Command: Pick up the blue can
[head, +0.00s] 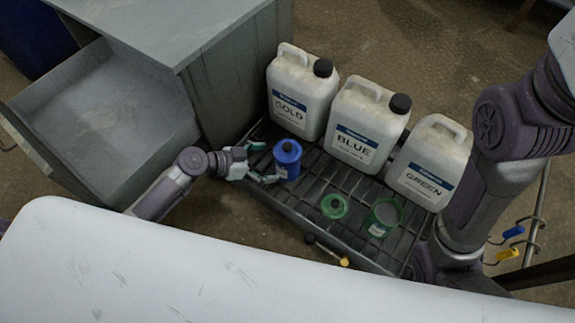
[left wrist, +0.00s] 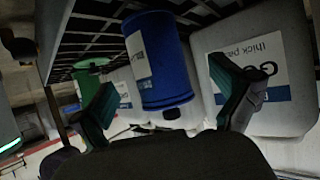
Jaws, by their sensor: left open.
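The blue can (head: 287,162) stands upright on the dark wire rack, in front of the gold and blue jugs. Its top is dark. My left gripper (head: 262,165) is open, with its teal fingers reaching toward the can from the left. In the left wrist view the blue can (left wrist: 158,62) appears between the two spread fingers of the gripper (left wrist: 163,85), with visible gaps on both sides.
White jugs labelled GOLD (head: 298,98), BLUE (head: 362,125) and GREEN (head: 430,165) line the rack's back. An open grey drawer (head: 100,115) is left; a white surface (head: 200,270) fills the front.

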